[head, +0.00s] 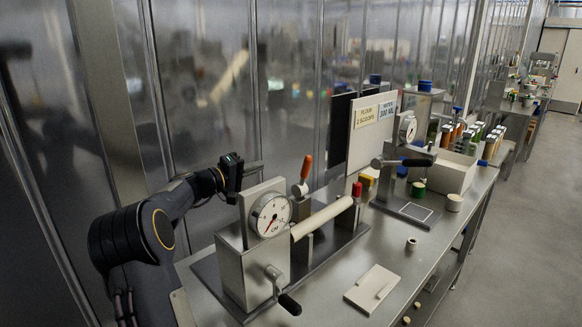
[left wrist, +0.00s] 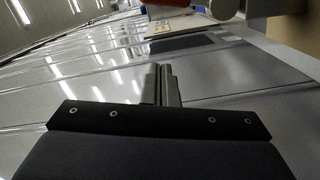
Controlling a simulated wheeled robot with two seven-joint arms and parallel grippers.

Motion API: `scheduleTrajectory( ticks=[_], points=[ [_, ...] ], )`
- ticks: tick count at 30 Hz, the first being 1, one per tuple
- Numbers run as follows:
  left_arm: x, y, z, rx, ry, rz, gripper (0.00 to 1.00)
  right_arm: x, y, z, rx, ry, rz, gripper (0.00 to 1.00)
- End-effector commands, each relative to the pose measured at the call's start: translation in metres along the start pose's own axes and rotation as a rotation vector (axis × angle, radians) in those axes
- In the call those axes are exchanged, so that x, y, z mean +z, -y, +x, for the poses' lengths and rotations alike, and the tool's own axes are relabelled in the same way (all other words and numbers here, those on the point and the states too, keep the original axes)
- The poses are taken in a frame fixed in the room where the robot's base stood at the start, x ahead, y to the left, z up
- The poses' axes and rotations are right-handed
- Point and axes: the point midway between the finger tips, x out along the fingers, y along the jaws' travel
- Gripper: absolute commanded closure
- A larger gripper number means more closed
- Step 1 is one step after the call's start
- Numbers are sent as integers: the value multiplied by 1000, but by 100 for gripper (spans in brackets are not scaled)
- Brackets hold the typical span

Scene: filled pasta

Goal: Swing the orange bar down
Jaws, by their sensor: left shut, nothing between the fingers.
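The orange bar (head: 305,168) is a short handle on a light metal lever. It stands nearly upright, leaning slightly right, behind the dial machine (head: 245,265). My left gripper (head: 255,167) is level with it, to its left, above the back of the dial housing. A gap shows between the fingertips and the bar. In the left wrist view my left gripper's fingers (left wrist: 162,85) are closed together and hold nothing. A red-orange shape (left wrist: 180,3) shows at the top edge there; I cannot tell whether it is the bar. My right gripper is not in view.
A cream roller (head: 322,217) and a crank with a black grip (head: 288,303) are on the dial machine. A second machine (head: 407,180) and a sign board (head: 370,130) stand behind. A pale block (head: 372,289) lies at the front. A metal wall runs along the left.

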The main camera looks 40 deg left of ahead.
Motion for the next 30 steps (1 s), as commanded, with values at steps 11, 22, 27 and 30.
scheduleTrajectory(
  ticks=[11, 22, 27, 30],
  points=[
    [0, -4, 44, 1, 5, -2, 100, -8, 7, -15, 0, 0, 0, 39],
    [7, -2, 103, -1, 3, -3, 100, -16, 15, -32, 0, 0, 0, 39],
    [28, -1, 107, -1, 2, -3, 100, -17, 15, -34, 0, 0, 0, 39],
    [35, -1, 109, -1, 2, -3, 100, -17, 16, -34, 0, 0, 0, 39]
  ],
)
